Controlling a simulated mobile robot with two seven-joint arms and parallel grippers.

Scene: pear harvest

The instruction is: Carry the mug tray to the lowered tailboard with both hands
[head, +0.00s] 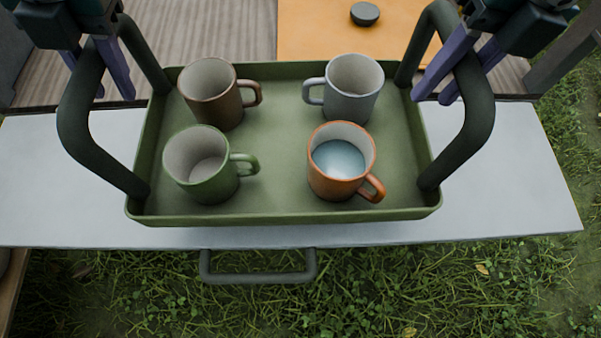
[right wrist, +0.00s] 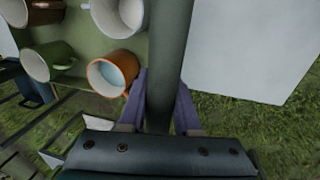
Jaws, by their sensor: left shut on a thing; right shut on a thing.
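The green mug tray (head: 280,207) is level over the pale grey tailboard (head: 510,185) in the head view; I cannot tell whether it touches it. On it stand a brown mug (head: 208,100), a grey mug (head: 352,95), a green mug (head: 205,170) and an orange mug (head: 335,175) with pale liquid inside. All are upright. My left gripper (head: 100,85) is shut on the tray's left handle (head: 75,120). My right gripper (head: 445,85) is shut on the right handle (head: 478,120); the right wrist view shows its fingers (right wrist: 160,105) on either side of the bar.
Grass (head: 400,290) lies in front of the tailboard. A dark bar handle (head: 260,278) sticks out from its front edge. Behind the tray is an orange-tan surface (head: 310,30) with a dark round object (head: 364,13). Tailboard surface is bare left and right of the tray.

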